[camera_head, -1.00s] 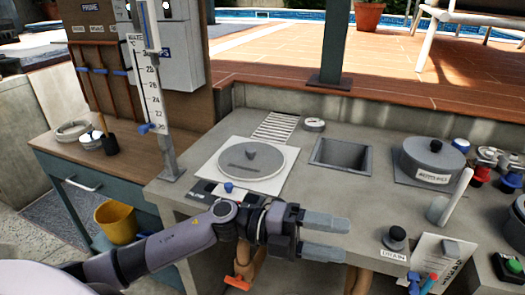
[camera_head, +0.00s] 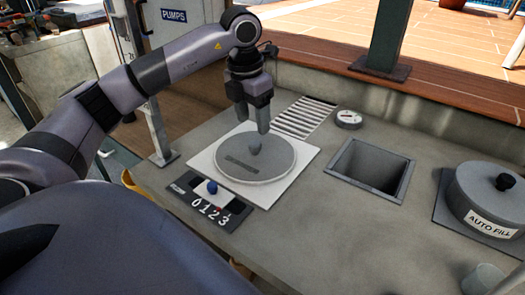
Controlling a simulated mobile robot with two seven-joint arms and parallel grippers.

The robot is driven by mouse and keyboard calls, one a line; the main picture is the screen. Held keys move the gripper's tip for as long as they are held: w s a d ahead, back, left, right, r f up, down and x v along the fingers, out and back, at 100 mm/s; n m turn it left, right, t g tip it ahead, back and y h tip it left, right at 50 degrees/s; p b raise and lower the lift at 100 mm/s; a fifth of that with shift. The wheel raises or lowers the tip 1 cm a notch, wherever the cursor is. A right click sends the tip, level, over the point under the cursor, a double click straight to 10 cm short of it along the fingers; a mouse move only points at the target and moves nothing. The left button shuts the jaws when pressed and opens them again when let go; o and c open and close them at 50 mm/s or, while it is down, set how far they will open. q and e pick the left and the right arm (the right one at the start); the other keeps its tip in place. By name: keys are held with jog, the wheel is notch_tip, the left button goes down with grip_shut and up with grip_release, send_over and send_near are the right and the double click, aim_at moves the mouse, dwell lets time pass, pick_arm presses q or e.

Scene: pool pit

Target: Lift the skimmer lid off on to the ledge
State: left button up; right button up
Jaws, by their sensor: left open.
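My right gripper is not in view.
A numbered slider panel (camera_head: 212,205) with a blue knob sits in front of the lid. Behind are a slotted grate (camera_head: 303,118) and a round gauge (camera_head: 348,119). To the right are a square open pit (camera_head: 370,168) and the auto fill lid (camera_head: 492,195).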

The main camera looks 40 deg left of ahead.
aim_at(255, 144)
pick_arm(q)
jog(key=f, duration=0.6)
jog(key=shift+w+a+f, duration=0.1)
jog(key=shift+w+f, duration=0.1)
jog(key=shift+f, duration=0.1)
grip_shut()
